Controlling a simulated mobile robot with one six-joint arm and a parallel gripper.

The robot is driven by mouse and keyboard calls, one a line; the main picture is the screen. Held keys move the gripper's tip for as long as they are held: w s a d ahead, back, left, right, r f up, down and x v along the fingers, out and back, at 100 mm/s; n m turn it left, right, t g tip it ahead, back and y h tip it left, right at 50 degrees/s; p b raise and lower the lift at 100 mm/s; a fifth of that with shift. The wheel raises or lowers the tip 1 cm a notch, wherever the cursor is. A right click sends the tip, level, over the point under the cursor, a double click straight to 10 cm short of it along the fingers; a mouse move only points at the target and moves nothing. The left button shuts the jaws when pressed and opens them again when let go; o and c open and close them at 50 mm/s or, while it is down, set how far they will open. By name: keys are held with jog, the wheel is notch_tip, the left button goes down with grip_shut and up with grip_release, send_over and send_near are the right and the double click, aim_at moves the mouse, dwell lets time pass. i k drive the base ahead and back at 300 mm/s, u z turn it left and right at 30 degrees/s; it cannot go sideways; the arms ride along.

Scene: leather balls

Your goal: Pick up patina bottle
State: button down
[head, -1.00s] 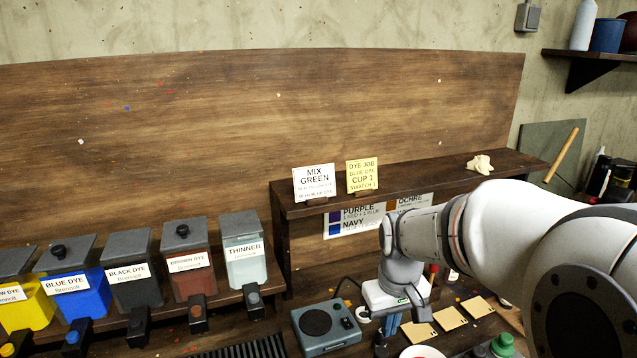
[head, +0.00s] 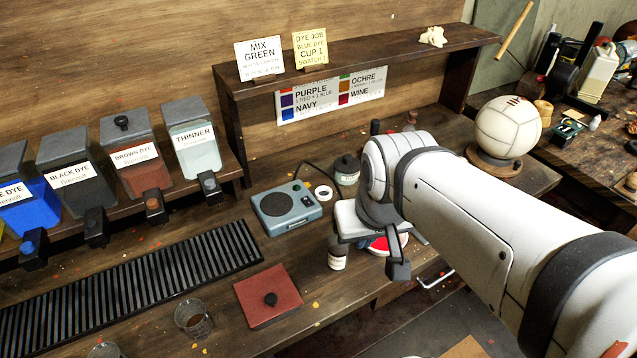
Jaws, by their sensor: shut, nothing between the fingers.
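No label that I can read says patina. A jar (head: 347,169) with a dark lid and pale label stands farther back, left of my arm. I cannot tell whether either is the patina bottle. My gripper (head: 398,268) is shut and empty, pointing down near the front edge of the bench. My wrist hides part of a red-and-white round thing (head: 385,244) behind it.
A grey scale (head: 287,210) and a red square with a dark knob (head: 268,296) lie left of my gripper. A glass cup (head: 193,318) stands near the bench front. A shelf (head: 380,53) runs behind. A white ball (head: 507,125) sits on a stand at right.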

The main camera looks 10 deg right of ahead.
aim_at(337, 255)
jog(key=u, duration=1.45)
jog(key=k, duration=1.2)
jog(key=z, duration=0.75)
jog(key=i, duration=1)
jog(key=z, duration=0.1)
